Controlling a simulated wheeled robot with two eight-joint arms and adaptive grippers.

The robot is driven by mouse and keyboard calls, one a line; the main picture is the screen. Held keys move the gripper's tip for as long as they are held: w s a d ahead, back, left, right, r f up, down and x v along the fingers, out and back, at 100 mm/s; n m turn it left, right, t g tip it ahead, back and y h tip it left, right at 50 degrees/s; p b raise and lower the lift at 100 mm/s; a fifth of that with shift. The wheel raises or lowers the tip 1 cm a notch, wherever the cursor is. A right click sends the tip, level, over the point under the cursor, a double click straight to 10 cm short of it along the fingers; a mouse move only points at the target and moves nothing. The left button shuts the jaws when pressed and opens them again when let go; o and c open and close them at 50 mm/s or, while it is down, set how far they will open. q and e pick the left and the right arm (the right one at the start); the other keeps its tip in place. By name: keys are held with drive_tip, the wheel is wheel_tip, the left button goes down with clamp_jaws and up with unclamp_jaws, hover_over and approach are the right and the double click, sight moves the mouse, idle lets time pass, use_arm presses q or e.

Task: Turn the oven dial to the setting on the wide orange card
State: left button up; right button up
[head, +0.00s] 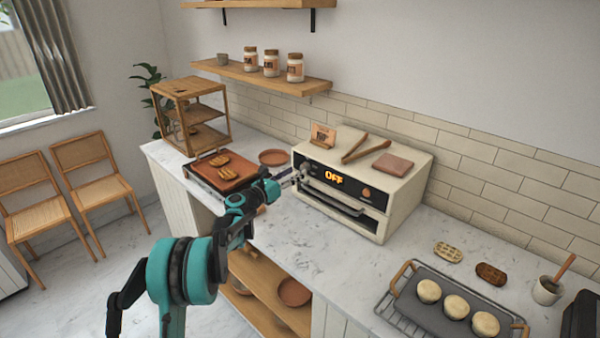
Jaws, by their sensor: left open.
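The cream toaster oven (408,200) stands on the marble counter, and its lit display (334,178) reads OFF. A small round brown dial (366,192) sits on the front panel, right of the display. An orange-brown card (323,136) stands on the oven's top at the left; its print is too small to read. My left gripper (303,172) is open at the left end of the oven's front, left of the display and apart from the brown dial. It hides part of the panel there. My right gripper is not in view.
Wooden tongs (355,150) and a brown square (393,164) lie on the oven. A tray of pastries (225,172) and a wooden rack (192,115) are left. A wire rack (395,310) with round buns is front right. The counter just right of the oven is clear.

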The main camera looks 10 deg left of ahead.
sight(303, 167)
use_arm(q)
drive_tip(key=shift+b+x, duration=0.3)
drive_tip(key=shift+x, duration=1.55)
drive_tip(key=shift+c, duration=0.4)
clamp_jaws()
